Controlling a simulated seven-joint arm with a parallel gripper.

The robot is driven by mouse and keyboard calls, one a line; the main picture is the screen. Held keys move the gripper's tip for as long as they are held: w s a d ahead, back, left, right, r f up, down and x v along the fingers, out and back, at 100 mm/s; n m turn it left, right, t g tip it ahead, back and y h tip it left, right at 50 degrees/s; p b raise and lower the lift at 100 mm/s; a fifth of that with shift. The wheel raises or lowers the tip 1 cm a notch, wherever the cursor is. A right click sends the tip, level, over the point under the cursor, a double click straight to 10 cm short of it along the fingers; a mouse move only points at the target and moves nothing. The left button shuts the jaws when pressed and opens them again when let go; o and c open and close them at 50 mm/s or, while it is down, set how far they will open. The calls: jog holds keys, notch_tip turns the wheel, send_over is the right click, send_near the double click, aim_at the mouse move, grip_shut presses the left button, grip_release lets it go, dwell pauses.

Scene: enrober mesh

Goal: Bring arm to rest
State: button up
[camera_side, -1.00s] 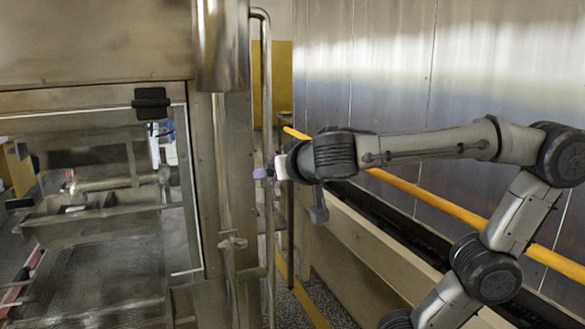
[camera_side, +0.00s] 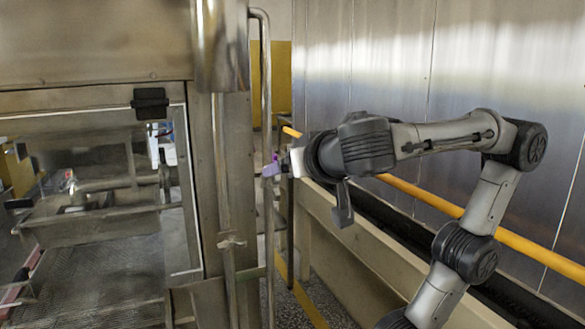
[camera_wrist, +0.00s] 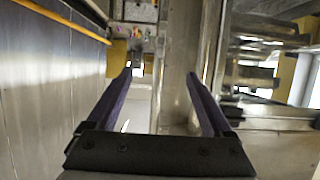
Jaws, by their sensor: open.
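My gripper (camera_side: 272,167) is at the left end of my arm in the side view, pointing left in front of the vertical metal pipe; I cannot tell if it touches the pipe. In the wrist view my gripper (camera_wrist: 162,88) shows two dark purple fingers spread wide apart, with nothing between them. The enrober machine (camera_side: 95,50) stands at the left in the side view, with an open window onto its wire mesh (camera_side: 95,275). My gripper is outside that window, to its right.
The vertical pipe (camera_side: 267,95) runs beside the machine's right edge. A yellow rail (camera_side: 440,205) and a beige ledge (camera_side: 345,235) run behind and below my arm. A metal wall (camera_side: 400,60) stands behind. A speckled floor strip (camera_side: 300,300) shows between machine and ledge.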

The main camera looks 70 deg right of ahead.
jog(key=shift+d, duration=0.1)
dwell(0.4)
jog(key=s+d+f+m+g+h, duration=0.1)
jog(key=s+d+f+m+g, duration=0.15)
jog(key=d, duration=0.25)
jog(key=s+f+n+g+y, duration=0.2)
jog(key=s+f+g+y, duration=0.15)
jog(key=s+f, duration=0.45)
jog(key=w+a+f+n+t+y, duration=0.2)
jog(key=w+a+f+n+y, duration=0.2)
jog(key=a+f+n+y, duration=0.3)
jog(key=a+f+n, duration=0.1)
jog(key=a+n, duration=0.1)
jog(key=a, duration=0.2)
jog(key=shift+w+f, duration=0.15)
jog(key=shift+f, duration=0.25)
jog(key=shift+n, duration=0.25)
dwell(0.9)
